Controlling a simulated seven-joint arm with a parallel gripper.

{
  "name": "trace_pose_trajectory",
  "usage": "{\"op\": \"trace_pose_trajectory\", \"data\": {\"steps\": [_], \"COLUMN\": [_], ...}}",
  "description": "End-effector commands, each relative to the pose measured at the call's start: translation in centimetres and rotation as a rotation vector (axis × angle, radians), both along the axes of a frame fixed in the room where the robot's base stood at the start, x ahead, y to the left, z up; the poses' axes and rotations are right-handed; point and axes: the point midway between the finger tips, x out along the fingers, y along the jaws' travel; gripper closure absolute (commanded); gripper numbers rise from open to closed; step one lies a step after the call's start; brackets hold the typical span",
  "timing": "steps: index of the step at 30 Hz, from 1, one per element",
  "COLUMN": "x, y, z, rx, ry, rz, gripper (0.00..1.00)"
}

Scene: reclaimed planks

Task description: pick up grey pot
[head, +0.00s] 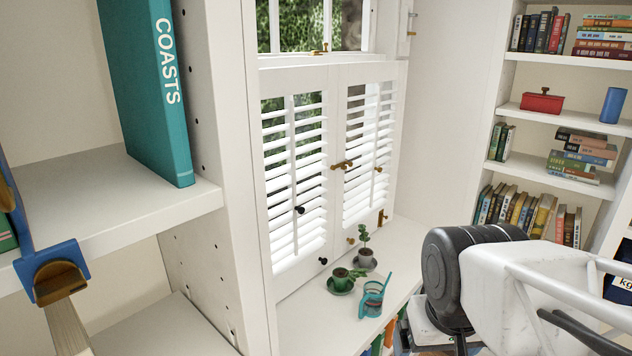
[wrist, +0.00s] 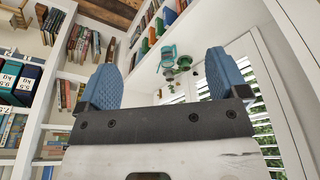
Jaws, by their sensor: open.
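The grey pot (head: 366,256) is small, holds a leafy green plant, and stands upright on a dark saucer on the white window sill in the head view. A green pot (head: 341,283) with a plant, on its own saucer, is just left of and nearer than it. In the wrist view these things are small and far beyond the fingers, and the grey pot is hard to make out there. My gripper (wrist: 161,62) is open and empty, its two blue fingers wide apart. Its fingers do not show in the head view.
White shutters (head: 328,170) with brass knobs rise behind the sill. A white bookcase (head: 555,105) with books and a red box (head: 542,102) is at the right. Shelves with a teal book (head: 150,90) are at the left. Books line the shelf below the sill.

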Motion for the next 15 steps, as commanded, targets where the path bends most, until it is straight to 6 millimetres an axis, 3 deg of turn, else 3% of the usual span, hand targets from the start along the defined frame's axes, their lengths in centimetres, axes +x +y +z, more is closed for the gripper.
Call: {"op": "trace_pose_trajectory", "data": {"steps": [8, 15], "x": [0.8, 4.2], "y": [0.0, 0.2], "z": [0.3, 1.2], "rx": [0.002, 0.013], "ry": [0.004, 0.023], "rz": [0.016, 0.086], "gripper": [0.08, 0.08]}}
